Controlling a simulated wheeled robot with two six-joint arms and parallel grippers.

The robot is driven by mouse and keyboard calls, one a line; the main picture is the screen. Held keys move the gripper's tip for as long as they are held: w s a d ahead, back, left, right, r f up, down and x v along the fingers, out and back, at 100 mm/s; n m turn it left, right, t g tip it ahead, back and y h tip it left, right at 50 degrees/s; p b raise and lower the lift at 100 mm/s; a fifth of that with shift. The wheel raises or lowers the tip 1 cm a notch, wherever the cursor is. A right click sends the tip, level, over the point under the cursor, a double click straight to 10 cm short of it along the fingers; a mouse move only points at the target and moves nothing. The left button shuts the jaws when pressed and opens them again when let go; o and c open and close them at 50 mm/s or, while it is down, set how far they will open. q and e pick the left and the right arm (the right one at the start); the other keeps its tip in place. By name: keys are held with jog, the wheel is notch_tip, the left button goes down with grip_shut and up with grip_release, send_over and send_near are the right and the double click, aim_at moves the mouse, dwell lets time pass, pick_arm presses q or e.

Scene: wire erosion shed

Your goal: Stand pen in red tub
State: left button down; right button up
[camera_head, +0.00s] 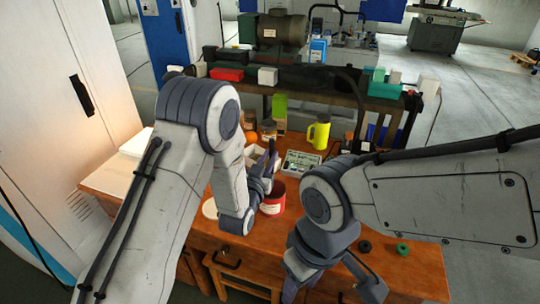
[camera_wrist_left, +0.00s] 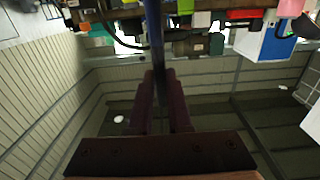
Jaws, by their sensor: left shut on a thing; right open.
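The red tub (camera_head: 273,203) stands on the wooden workbench (camera_head: 205,237), partly hidden behind my left arm. My left gripper (camera_head: 268,168) is just above the tub, near its rim. It is shut on a dark blue pen (camera_wrist_left: 155,42), which stands roughly upright between the two fingers (camera_wrist_left: 160,85) in the left wrist view. The pen's upper part (camera_head: 271,148) shows in the head view; its lower end is hidden, so I cannot tell whether it is inside the tub. My right gripper (camera_head: 318,292) is low at the bottom of the head view, open and partly cut off.
A yellow bottle (camera_head: 320,133), a framed card (camera_head: 301,163) and a green box (camera_head: 280,106) stand behind the tub. A white disc (camera_head: 210,209) lies left of it. Small dark and green round pieces (camera_head: 402,249) lie at right. A shelf (camera_head: 335,85) crosses behind.

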pick_arm(q)
notch_tip(320, 180, down, 12)
jog(key=b, duration=0.9)
jog(key=shift+r, duration=0.25)
jog(key=shift+d, duration=0.1)
jog(key=c, duration=0.8)
grip_release()
jog(key=shift+o, duration=0.2)
